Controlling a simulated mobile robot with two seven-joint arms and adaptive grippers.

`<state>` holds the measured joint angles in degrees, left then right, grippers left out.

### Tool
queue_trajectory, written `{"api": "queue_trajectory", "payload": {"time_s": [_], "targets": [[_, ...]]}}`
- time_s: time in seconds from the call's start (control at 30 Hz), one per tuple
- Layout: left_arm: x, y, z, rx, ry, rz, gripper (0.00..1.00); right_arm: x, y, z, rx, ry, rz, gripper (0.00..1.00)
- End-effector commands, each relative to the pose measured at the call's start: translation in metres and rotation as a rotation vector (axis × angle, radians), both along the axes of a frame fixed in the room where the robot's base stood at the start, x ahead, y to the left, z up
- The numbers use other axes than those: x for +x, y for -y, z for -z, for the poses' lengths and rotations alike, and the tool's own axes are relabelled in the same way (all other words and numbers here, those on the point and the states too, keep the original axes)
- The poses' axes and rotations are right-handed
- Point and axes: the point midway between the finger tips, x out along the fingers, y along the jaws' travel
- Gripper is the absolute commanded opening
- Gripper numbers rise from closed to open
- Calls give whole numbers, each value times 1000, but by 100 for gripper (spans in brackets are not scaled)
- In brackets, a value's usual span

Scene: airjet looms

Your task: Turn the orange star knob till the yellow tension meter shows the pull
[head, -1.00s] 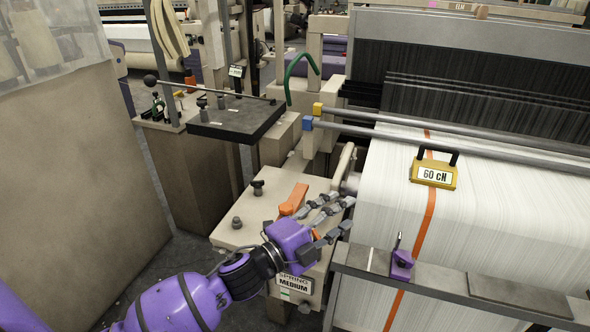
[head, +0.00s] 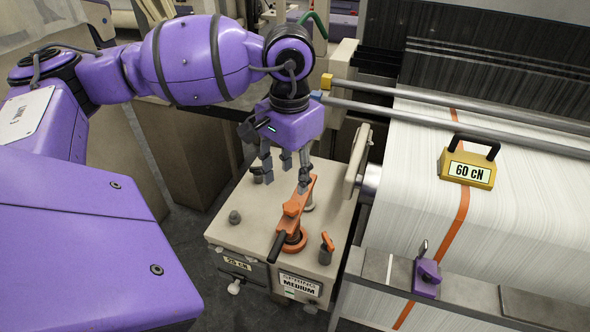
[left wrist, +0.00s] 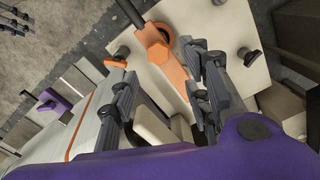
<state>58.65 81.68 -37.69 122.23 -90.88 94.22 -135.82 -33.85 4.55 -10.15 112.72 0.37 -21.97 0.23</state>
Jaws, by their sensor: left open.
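The yellow tension meter (head: 467,171) sits on the white warp sheet at the right in the head view and reads 60 cN. A small orange knob (head: 327,243) stands on the front right corner of the beige box (head: 258,225); I cannot tell if it is star-shaped. A larger orange lever (head: 292,210) with a dark handle lies across the box top. It also shows in the left wrist view (left wrist: 157,42). My left gripper (head: 284,175) is open, pointing down over the back of the box, near the lever's far end.
The box front carries a 25 cN label (head: 237,263) and a "SPRING MEDIUM" plate (head: 300,284). Dark knobs (head: 235,217) stand on the box top. A purple clip (head: 427,277) sits on the front rail. Metal rods (head: 450,120) cross above the warp.

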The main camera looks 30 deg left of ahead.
Motion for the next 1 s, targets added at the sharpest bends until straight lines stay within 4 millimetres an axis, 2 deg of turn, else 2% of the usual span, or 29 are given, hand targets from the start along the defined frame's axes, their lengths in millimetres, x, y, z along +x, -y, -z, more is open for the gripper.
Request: {"api": "queue_trajectory", "payload": {"time_s": [0.17,0.37,0.8,1.0], "targets": [[0,1,9,-4,-3,24,44,-9,9,8,-16,-20,-6,40],[-1,1,31,-5,-7,22,44,-17,11,18,-21,-37,-5,40],[-1,2,84,-6,-4,20,44,-11,6,23,-11,-20,10,40],[0,2,79,-7,1,20,44,-10,8,22,-14,-18,9,40]]}}
